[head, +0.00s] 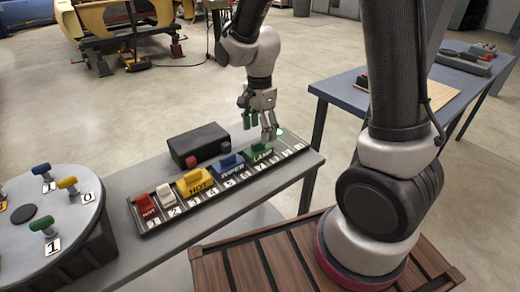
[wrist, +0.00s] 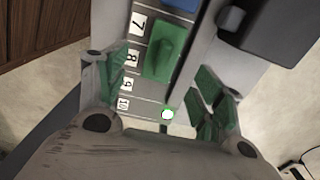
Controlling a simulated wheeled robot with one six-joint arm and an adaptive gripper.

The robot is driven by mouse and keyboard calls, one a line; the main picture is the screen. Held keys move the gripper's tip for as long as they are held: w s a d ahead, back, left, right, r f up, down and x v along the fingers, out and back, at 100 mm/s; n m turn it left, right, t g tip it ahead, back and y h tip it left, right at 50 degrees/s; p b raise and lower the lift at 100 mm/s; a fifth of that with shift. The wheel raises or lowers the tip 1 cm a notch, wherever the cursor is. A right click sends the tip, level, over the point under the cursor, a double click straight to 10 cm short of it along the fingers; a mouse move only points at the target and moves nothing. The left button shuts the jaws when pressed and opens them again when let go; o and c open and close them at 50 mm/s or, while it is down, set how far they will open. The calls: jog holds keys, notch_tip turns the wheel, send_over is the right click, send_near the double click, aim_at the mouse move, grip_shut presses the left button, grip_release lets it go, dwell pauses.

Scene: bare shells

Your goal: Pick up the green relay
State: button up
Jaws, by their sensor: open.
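The green relay (head: 259,155), marked LAMP, sits upright in the numbered rack (head: 290,150), to the right of the blue relay marked WIPER. In the wrist view the green relay (wrist: 168,50) stands beside the 7 and 8 labels. My gripper (head: 259,127) is open and empty, with green finger pads, above the right part of the rack. In the wrist view its fingers (wrist: 163,85) are spread to either side of the rack, and the relay lies ahead of the space between them. No contact shows.
Red, white, yellow and blue relays (head: 228,161) fill slots to the left. A black box (head: 198,144) stands behind the rack. A round stand (head: 80,225) with coloured knobs is at left. A small glowing white-green spot (wrist: 167,114) shows near slot 10.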

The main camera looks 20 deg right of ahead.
aim_at(258, 142)
jog(key=f, duration=0.7)
jog(key=shift+w+a+f, duration=0.1)
jog(key=shift+a+f, duration=0.1)
jog(key=c, duration=1.2)
